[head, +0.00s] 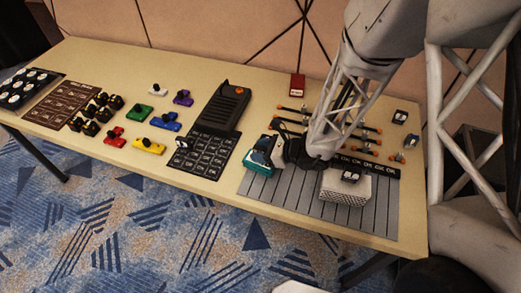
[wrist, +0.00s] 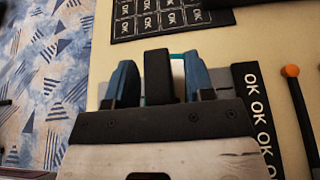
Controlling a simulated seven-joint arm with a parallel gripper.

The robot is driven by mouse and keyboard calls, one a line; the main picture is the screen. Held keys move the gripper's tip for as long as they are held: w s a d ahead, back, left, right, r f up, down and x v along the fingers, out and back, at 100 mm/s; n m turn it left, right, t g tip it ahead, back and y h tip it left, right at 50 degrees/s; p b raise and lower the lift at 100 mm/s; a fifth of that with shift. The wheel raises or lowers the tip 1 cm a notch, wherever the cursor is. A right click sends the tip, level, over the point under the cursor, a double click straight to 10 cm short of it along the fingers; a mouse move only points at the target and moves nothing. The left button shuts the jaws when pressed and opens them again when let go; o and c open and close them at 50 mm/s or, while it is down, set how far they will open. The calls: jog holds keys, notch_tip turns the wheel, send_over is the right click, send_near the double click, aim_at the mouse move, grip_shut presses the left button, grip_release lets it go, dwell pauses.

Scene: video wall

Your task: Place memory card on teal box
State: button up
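The teal box (head: 257,168) sits at the left end of the grey striped mat in the head view. A sliver of teal (wrist: 176,56) shows between and behind the fingers in the wrist view. My gripper (head: 268,148) is low at the teal box; its two blue fingers (wrist: 160,80) stand close on either side of an upright black block (wrist: 158,74). This block looks like the memory card, though its face and label are hidden.
A white patterned box (head: 346,188) with small dark items on top stands right of the gripper. A black OK mat (head: 205,150) and a black handheld device (head: 228,104) lie to the left. Several orange-tipped rods lie behind my arm. The front of the striped mat (head: 300,192) is clear.

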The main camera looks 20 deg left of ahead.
jog(key=shift+r, duration=0.15)
jog(key=shift+v, duration=0.85)
jog(key=v, duration=0.3)
jog(key=shift+d+r, duration=0.2)
jog(key=shift+r, duration=0.05)
notch_tip(320, 180, up, 7)
jog(key=shift+f, duration=0.2)
jog(key=shift+a, duration=0.1)
dwell(0.5)
